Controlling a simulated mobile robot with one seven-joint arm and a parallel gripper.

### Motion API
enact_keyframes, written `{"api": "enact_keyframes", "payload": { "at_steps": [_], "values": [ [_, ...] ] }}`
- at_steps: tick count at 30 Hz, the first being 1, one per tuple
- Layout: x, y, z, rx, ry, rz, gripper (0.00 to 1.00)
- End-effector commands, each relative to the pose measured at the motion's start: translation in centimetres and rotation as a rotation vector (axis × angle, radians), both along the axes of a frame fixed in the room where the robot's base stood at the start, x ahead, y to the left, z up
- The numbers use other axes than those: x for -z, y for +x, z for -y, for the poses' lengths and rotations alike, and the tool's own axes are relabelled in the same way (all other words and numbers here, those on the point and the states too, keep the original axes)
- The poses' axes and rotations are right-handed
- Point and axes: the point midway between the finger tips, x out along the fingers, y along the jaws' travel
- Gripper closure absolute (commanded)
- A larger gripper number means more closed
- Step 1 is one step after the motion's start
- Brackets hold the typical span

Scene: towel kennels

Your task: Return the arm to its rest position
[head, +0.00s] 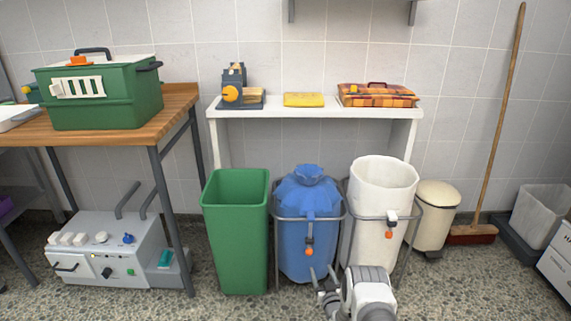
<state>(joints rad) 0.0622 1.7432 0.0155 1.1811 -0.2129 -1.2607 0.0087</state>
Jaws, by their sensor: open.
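My gripper (322,274) shows at the bottom of the head view, right of centre, at the end of my white and grey arm. Its small grey fingers point up and are apart, with nothing seen between them. In the picture it lies in front of the lower part of the blue bag (306,235) in its metal stand. I cannot tell how far it is from the bag. Most of my arm is out of view below the frame.
A green bin (236,240), the blue bag and a white bag (382,190) in a stand form a row before a white shelf (310,111). A cream pedal bin (436,205) and a broom (472,234) stand right. A wooden table (172,107) holds a green carrier (105,100).

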Motion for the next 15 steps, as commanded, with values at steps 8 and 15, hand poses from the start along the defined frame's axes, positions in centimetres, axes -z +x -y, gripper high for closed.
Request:
{"api": "enact_keyframes", "payload": {
  "at_steps": [8, 15],
  "values": [
    [-10.5, 5.6, 0.7, 0.024, -0.039, -0.107, 0.31],
    [-19.5, 7.1, 1.2, 0.050, -0.064, -0.209, 0.31]
  ]
}}
